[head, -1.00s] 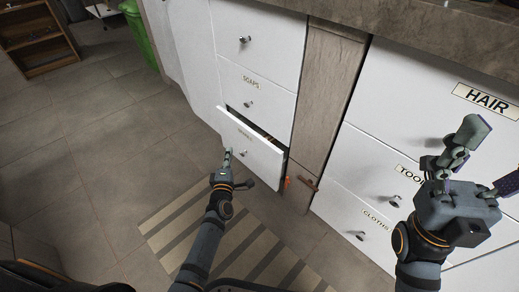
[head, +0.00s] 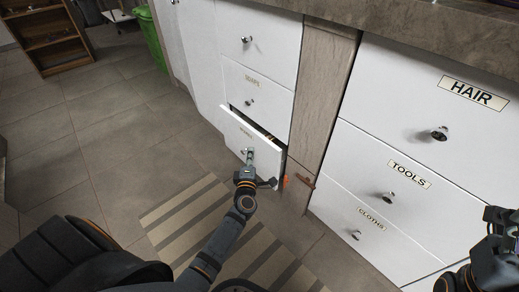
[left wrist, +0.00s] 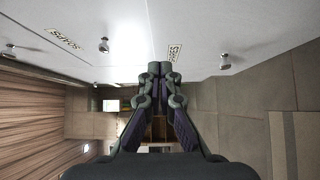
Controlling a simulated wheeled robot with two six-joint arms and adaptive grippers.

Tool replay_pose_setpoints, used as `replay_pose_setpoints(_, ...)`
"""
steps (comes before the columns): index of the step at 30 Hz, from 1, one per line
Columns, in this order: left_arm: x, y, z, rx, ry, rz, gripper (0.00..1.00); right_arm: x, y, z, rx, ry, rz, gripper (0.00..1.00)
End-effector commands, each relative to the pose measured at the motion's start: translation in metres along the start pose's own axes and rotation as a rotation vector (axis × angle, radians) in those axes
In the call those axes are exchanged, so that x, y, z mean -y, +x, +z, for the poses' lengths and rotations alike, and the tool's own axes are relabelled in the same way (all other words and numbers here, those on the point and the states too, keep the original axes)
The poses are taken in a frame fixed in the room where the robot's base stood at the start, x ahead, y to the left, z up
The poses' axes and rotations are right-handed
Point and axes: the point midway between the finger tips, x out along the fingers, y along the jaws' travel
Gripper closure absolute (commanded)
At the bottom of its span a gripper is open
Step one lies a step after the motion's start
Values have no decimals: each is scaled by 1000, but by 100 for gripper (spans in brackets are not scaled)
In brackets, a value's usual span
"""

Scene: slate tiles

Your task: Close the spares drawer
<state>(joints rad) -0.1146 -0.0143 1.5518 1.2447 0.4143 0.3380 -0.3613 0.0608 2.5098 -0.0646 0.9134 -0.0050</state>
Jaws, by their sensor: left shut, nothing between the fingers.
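The spares drawer (head: 235,133) is the low white drawer in the left stack, partly open, with a dark gap along its top edge. Its small label also shows in the left wrist view (left wrist: 174,52), at the fingertips. My left gripper (head: 249,154) is shut and empty, with its fingertips at the drawer's front face; I cannot tell whether they touch. The fingers also show together in the left wrist view (left wrist: 160,68). The drawer's knob is hidden by the gripper in the head view. My right gripper (head: 490,235) is cut off at the lower right edge.
A soaps drawer (head: 262,82) sits shut above. To the right are shut drawers labelled hair (head: 405,95), tools (head: 365,160) and cloths (head: 340,212). A striped mat (head: 185,212) lies on the tiled floor. A green bin (head: 150,38) and a wooden shelf (head: 52,38) stand far left.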

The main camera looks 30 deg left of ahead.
Motion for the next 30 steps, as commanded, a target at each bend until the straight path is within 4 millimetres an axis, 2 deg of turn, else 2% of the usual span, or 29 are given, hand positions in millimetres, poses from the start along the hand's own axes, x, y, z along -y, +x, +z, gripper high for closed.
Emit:
replay_pose_setpoints(2,2,16,1,0,-1,3,100,1,-7,1,2,-2,-1,34)
replay_pose_setpoints(6,3,30,18,0,-2,1,100,3,-17,3,6,-5,-4,34)
replay_pose_setpoints(12,1,38,28,0,-2,-1,100,4,-21,3,7,-7,-8,34)
replay_pose_setpoints(23,0,41,30,0,-1,0,100,4,-21,3,6,-8,-9,34)
replay_pose_setpoints(30,1,68,57,-1,-2,0,100,6,-28,4,6,-11,-13,34)
